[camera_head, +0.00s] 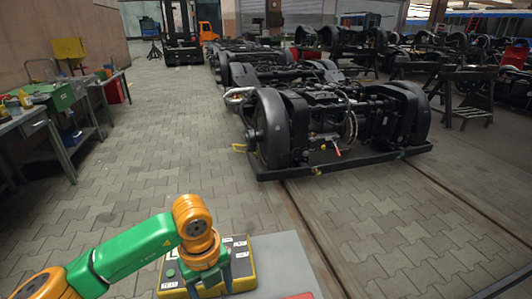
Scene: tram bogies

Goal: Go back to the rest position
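My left arm, green and orange, comes in from the lower left. Its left gripper (209,283) points down, with its dark fingers apart over a yellow and black box with white labels (241,257). I cannot tell whether the fingers touch the box, and the arm hides part of it. My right gripper is not in view.
The box rests on a light grey surface (285,262) at the bottom. A black bogie (325,120) stands ahead on floor rails, with more behind it. A workbench (40,118) with green boxes is at the left. A forklift (182,35) stands far back. Paved floor between is clear.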

